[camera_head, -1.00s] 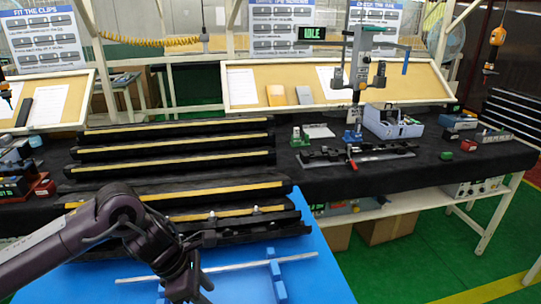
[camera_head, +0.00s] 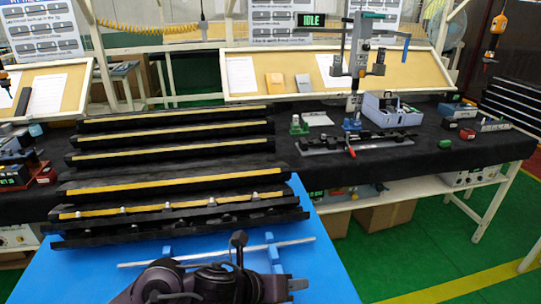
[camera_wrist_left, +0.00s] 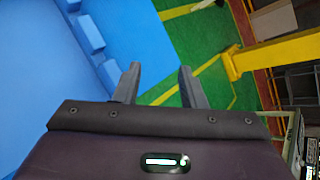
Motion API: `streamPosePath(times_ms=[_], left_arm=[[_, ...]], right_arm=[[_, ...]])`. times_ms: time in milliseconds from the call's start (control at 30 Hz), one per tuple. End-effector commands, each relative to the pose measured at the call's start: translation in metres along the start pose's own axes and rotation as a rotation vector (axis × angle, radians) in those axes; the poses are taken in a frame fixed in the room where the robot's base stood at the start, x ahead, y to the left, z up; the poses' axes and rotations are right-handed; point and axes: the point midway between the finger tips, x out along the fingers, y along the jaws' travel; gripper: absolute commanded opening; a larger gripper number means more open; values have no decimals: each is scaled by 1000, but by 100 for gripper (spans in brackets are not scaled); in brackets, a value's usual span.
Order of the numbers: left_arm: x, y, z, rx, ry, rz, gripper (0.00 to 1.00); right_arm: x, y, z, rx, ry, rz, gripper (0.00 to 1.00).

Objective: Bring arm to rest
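My left arm is folded low over the blue table (camera_head: 335,280) in the head view. Its gripper (camera_head: 297,284) points right near the table's right side. In the left wrist view the left gripper (camera_wrist_left: 159,80) shows two fingers spread apart with nothing between them. Below it are the blue table's edge and green floor. A thin pale strip (camera_head: 292,243) lies across blue blocks just beyond the arm, apart from the gripper; the arm hides part of it. My right gripper is in neither view.
A black-covered bench (camera_head: 420,165) runs behind, holding a fixture (camera_head: 355,142) and a grey box (camera_head: 392,110). Open green floor (camera_head: 420,255) lies to the right, with a yellow line.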

Motion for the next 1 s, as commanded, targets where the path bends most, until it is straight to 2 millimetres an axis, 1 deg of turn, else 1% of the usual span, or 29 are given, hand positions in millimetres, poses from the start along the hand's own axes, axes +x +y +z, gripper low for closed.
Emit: streamPosePath(times_ms=[33, 67, 100, 167, 200, 267, 300, 367, 400, 500, 567, 600, 700, 800, 933, 1000], left_arm=[[-2, -8, -1, -201, -57, -3, 37], [-4, -8, 2, -323, -95, 3, 37], [-9, -6, 5, -493, -145, 13, 37], [-18, 4, 8, -755, -215, 36, 37], [-26, 14, 7, -934, -263, 55, 37], [-38, 34, 2, -1209, -335, 92, 37], [-48, 49, -4, -1389, -384, 121, 37], [-62, 71, -17, -1635, -456, 170, 37], [-72, 85, -27, -1781, -502, 203, 37], [-93, 113, -54, -2076, -607, 284, 37], [-105, 126, -70, -2226, -667, 328, 37], [-112, 133, -81, -2315, -707, 360, 37], [-130, 148, -107, -2510, -805, 433, 37], [-148, 159, -132, -2674, -903, 504, 37], [-170, 168, -164, -2860, -1039, 598, 37], [-152, 181, -169, -2850, -1032, 605, 37]], right_arm=[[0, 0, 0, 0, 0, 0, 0], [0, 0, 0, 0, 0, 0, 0], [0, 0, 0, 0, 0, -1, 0], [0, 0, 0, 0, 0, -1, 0], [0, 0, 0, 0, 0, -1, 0], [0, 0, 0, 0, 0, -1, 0], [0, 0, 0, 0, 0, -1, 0], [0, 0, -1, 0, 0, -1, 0], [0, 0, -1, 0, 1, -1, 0], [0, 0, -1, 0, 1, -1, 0], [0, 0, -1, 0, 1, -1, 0], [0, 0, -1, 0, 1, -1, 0], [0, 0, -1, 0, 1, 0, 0], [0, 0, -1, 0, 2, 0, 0], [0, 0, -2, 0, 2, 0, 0], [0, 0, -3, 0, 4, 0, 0]])
